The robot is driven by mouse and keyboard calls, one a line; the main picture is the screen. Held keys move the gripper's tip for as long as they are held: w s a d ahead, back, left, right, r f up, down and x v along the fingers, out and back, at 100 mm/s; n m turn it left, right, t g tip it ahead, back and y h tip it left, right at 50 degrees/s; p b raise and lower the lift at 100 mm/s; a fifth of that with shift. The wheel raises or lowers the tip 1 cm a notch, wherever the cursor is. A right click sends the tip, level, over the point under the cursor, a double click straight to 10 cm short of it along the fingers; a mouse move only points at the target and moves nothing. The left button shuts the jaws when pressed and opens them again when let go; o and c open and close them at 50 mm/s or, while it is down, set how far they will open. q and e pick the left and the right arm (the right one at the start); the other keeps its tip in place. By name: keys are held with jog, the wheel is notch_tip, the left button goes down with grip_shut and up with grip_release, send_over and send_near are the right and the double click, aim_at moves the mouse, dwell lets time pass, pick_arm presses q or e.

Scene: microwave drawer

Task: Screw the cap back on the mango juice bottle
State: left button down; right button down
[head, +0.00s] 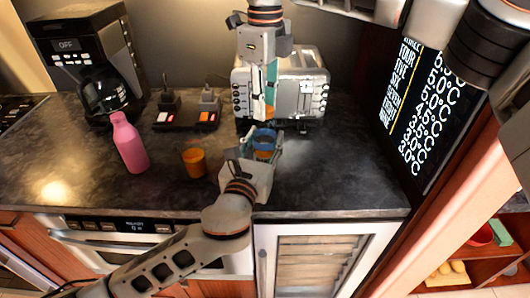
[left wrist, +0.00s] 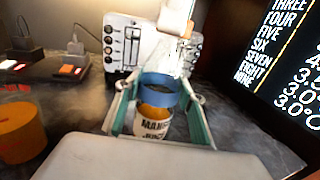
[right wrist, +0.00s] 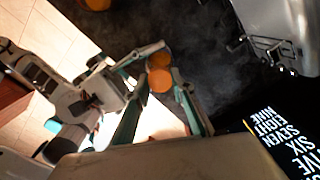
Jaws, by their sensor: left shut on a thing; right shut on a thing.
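The mango juice bottle (left wrist: 153,126) has a white label with dark lettering, orange above the label and a blue ring at the top. My left gripper (head: 263,152) is shut on it, with a finger on each side in the left wrist view (left wrist: 160,118). My right gripper (head: 268,112) comes down from above, fingers pointing at the bottle's top. It is shut on a round orange piece (right wrist: 160,80), which looks like the cap, between its fingertips in the right wrist view. The right fingertips appear above the bottle, apart from it.
An orange cup (head: 194,163) and a pink bottle (head: 129,146) stand to the left on the dark counter (head: 330,180). A toaster (head: 300,88) is close behind my grippers. A coffee maker (head: 92,60) and two small switch boxes are back left. A black menu board (head: 415,100) stands right.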

jog(key=m, duration=0.3)
jog(key=shift+m, duration=0.4)
jog(key=m, duration=0.8)
jog(key=shift+m, duration=0.3)
jog(key=m, duration=1)
jog(key=shift+m, duration=0.3)
jog(key=m, duration=0.6)
jog(key=shift+m, duration=0.4)
jog(key=m, duration=0.4)
jog(key=shift+f+m, duration=0.1)
jog(key=shift+m, duration=0.2)
jog(key=c, duration=1.6)
grip_release()
jog(key=shift+c, duration=0.2)
